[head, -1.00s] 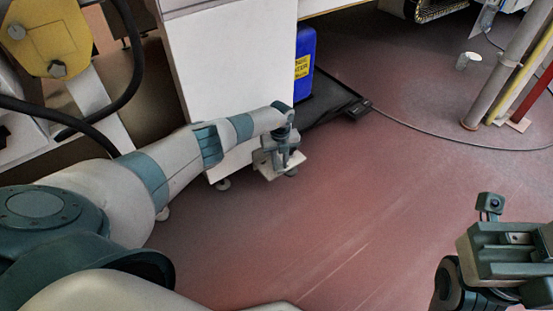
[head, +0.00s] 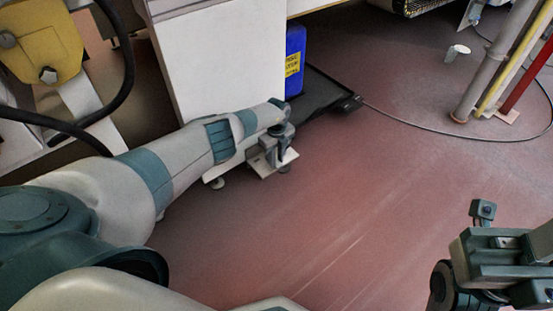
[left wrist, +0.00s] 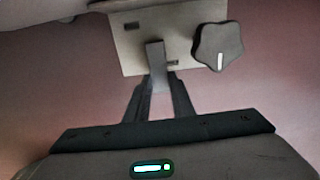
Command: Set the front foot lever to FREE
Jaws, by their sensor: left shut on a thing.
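The front foot lever (left wrist: 155,58) is a short grey bar in front of a pale plate (left wrist: 127,45) in the left wrist view. My left gripper (left wrist: 160,92) is shut on the lower end of this lever. A dark star-shaped knob (left wrist: 217,47) with a white mark sits right of the lever. No FREE lettering is readable. In the head view my left gripper (head: 273,146) is low at the white cabinet's foot, where the pale plate (head: 285,162) shows; the lever is hidden there. My right gripper (head: 500,255) is at the lower right, away from the cabinet, its fingertips unclear.
The white cabinet (head: 220,60) stands behind my left arm. A blue container (head: 294,60) stands by a black tray (head: 325,95) on the floor. A cable (head: 420,134) runs right towards upright pipes (head: 490,70). The middle red floor is clear.

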